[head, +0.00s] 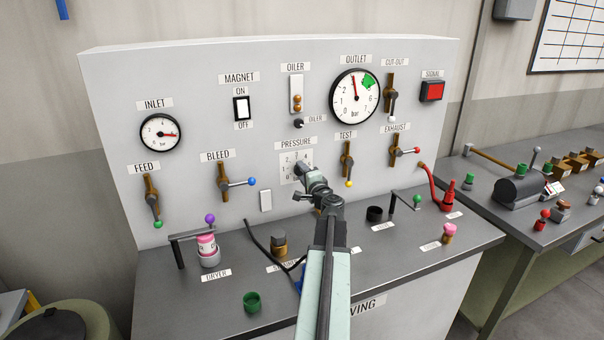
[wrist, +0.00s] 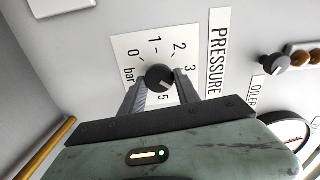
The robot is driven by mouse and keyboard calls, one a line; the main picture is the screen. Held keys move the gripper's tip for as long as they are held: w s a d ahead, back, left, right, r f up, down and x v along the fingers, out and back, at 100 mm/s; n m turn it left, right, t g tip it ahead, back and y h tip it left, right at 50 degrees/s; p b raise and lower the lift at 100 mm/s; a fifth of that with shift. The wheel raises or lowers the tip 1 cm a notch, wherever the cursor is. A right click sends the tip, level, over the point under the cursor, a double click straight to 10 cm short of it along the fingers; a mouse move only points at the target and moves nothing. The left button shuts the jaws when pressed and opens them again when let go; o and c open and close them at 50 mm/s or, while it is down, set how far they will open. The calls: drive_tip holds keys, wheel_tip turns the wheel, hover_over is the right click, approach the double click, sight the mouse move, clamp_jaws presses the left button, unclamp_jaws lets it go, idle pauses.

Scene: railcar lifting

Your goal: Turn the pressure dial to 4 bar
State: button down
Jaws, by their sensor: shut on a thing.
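The pressure dial is a small dark round knob (wrist: 159,76) on a white scale plate (wrist: 128,44), which also shows in the head view (head: 285,168). In the wrist view the plate reads bar, 0, 1, 2, 3 and 5; the 4 is hidden by a finger. My gripper (head: 303,172) is at the knob, its two grey fingers one on each side, shut on it. A pale mark on the knob seems to point down-right in the wrist view, but its exact reading is unclear. The outlet gauge (head: 345,105) has its needle near the top, left of a green sector.
The small oiler knob (wrist: 273,67) is close by, right of the PRESSURE label. The test lever (head: 347,160) and bleed lever (head: 223,182) flank the dial. A black hose (head: 262,248) and a brown-topped fitting (head: 279,245) are on the bench below.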

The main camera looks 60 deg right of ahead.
drive_tip(key=shift+m, duration=0.5)
drive_tip(key=c, duration=0.9)
unclamp_jaws()
drive_tip(key=v, duration=0.7)
drive_tip(key=shift+s+a, duration=0.25)
drive_tip(key=shift+a, duration=0.05)
drive_tip(key=shift+f, duration=0.1)
